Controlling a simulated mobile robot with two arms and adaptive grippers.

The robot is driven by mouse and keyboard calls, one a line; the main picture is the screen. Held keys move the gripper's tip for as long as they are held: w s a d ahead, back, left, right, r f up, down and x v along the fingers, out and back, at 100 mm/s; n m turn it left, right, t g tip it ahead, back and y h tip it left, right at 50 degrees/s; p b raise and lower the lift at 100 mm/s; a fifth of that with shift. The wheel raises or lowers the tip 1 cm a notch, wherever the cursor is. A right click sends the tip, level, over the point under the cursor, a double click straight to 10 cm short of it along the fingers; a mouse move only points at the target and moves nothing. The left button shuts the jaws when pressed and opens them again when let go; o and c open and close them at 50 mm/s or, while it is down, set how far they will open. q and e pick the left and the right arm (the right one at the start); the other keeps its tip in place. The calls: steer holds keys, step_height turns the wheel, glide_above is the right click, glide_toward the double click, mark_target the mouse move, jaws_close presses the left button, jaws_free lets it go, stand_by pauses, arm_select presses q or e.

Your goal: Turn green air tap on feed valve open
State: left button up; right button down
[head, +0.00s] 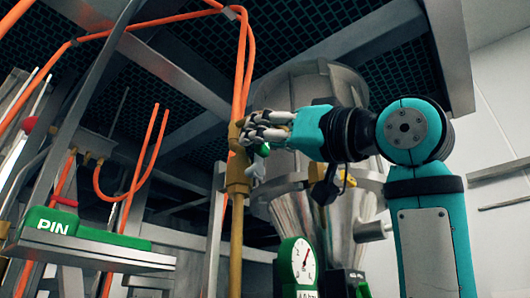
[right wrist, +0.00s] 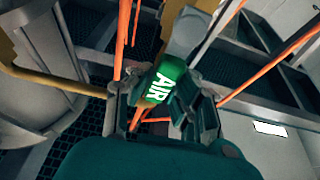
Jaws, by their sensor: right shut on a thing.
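The green air tap (right wrist: 163,82), marked AIR, sits between the fingers of my right gripper (right wrist: 168,92) in the right wrist view. In the head view the right gripper (head: 262,135) reaches in from the right and is shut on the tap, of which only a small green part (head: 263,150) shows below the fingers. Beside it is the brass valve body (head: 238,172) on a vertical pipe, with orange hoses above. The gripper hides most of the tap, and I cannot tell its exact turn angle. My left gripper is not in view.
A large metal hopper (head: 315,88) stands behind the gripper. A green-rimmed gauge (head: 299,264) is below. A green block marked PIN (head: 60,222) lies on a metal shelf (head: 95,254) at the left. Orange hoses (head: 240,60) and frame bars crowd the left side.

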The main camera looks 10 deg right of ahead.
steer(key=shift+a, duration=0.1)
stand_by(0.3)
steer(key=c, duration=1.6)
jaws_free()
steer(key=o, duration=0.4)
steer(key=shift+s+a, duration=0.1)
steer(key=shift+s, duration=0.1)
steer(key=shift+o, duration=0.2)
steer(key=v, duration=1.2)
